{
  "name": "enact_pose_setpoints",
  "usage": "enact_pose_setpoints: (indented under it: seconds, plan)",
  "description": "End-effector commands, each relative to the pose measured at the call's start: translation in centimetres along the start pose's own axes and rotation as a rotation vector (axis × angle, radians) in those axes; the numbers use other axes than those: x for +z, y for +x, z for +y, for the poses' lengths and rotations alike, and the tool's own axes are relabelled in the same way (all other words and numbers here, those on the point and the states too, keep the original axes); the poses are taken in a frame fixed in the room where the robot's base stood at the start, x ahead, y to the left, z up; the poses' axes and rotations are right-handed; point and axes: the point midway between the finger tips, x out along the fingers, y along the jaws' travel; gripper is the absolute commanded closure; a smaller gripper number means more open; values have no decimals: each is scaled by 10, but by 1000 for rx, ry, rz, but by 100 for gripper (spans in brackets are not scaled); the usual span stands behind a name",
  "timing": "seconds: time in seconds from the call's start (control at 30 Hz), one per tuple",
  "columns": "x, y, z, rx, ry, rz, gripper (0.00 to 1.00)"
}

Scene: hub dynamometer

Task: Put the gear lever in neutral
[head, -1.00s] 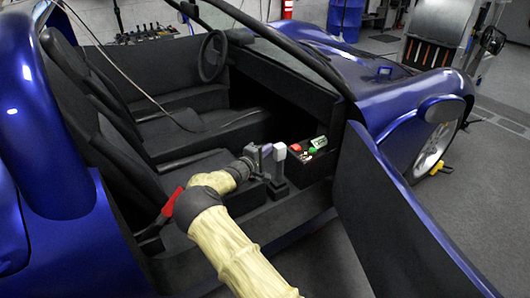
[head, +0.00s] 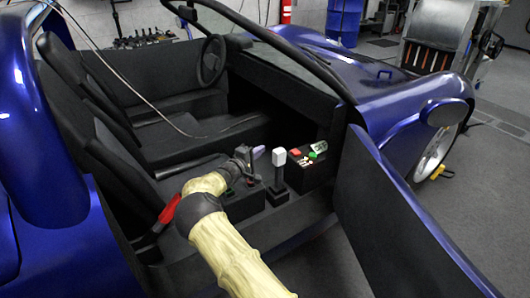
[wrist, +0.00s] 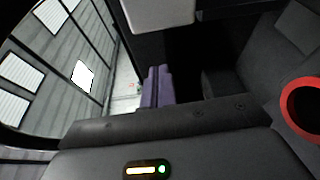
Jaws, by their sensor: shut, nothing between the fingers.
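The gear lever (head: 279,178) is a black stalk with a pale grey knob, and it stands close to upright on its black base in the car's cockpit. My gripper (head: 258,153) has purple fingertips and is just left of the knob, with a small gap between them in the head view. In the wrist view the purple fingers (wrist: 156,88) are together with nothing between them. A pale block at the top of the wrist view (wrist: 158,12) looks like the lever's knob, partly cut off. The lever's gate markings are not visible.
A black box (head: 315,172) with red and green buttons stands right of the lever. Black seats (head: 120,150) lie to the left, with a red handle (head: 170,210) beside my arm. The open blue car door (head: 400,220) is on the right.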

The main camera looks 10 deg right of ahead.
Motion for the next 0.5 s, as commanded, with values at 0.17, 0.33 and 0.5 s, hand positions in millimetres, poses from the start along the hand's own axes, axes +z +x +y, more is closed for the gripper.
enact_pose_setpoints:
  seconds: [0.17, 0.33, 0.5]
  plan:
    - [-2, -27, 4, 2, 0, 4, 100]
    - [-3, -58, 4, 2, 0, 7, 100]
    - [-1, -80, 2, 2, 1, 2, 100]
